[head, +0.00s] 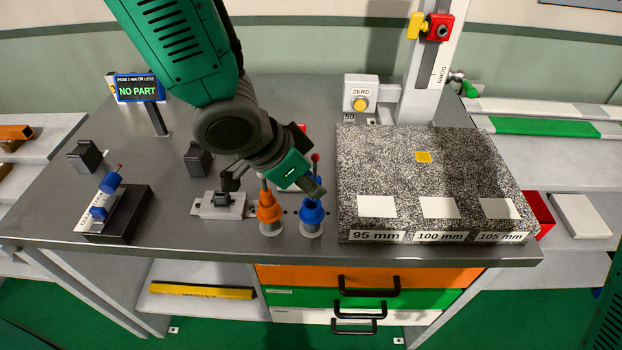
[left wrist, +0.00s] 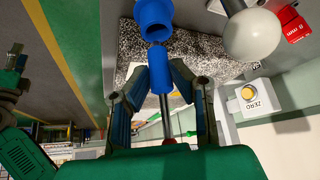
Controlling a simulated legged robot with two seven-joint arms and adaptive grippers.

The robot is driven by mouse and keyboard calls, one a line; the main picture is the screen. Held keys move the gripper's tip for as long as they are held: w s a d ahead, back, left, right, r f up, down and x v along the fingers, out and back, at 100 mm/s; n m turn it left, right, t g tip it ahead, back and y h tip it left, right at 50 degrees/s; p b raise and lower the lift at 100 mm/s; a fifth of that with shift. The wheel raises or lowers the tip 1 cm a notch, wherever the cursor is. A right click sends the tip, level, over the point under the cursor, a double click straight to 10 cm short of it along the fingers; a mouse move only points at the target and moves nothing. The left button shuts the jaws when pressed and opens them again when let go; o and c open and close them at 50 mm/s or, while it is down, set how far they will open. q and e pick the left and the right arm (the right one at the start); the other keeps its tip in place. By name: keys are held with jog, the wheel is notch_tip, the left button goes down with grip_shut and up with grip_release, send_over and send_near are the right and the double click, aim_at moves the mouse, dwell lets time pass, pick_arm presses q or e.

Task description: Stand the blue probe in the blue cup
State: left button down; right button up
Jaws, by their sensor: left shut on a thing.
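My left gripper (head: 312,190) is above the front of the bench, shut on the blue probe (left wrist: 160,82). In the left wrist view the probe's blue body is between the fingers, and its thin rod runs back towards a red tip. In the head view the red tip (head: 315,157) points up and the fingers partly hide the body. The blue cup (head: 312,214) stands directly below; it also shows in the left wrist view (left wrist: 153,14). The probe's lower end is at the cup's mouth; I cannot tell how deep. My right gripper (left wrist: 15,64) seems partly visible at the left edge.
An orange cup (head: 270,213) stands close left of the blue cup. A speckled granite block (head: 440,175) with labelled pads is close on the right. A grey fixture (head: 222,206) and a black block (head: 120,215) with blue parts are to the left. A ZERO button box (head: 360,93) is behind.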

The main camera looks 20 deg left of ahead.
pick_arm(q)
jog(key=shift+d, duration=0.1)
jog(key=shift+f, duration=0.1)
jog(key=shift+a+f+b, duration=0.35)
jog(key=shift+f+b, duration=0.05)
jog(key=shift+f, duration=0.15)
jog(key=shift+d+f+b, duration=0.25)
jog(key=shift+f+b, duration=0.15)
jog(key=shift+f, duration=0.05)
jog(key=shift+a+r, duration=0.15)
jog(key=shift+r+p, duration=0.15)
jog(key=shift+p, duration=0.3)
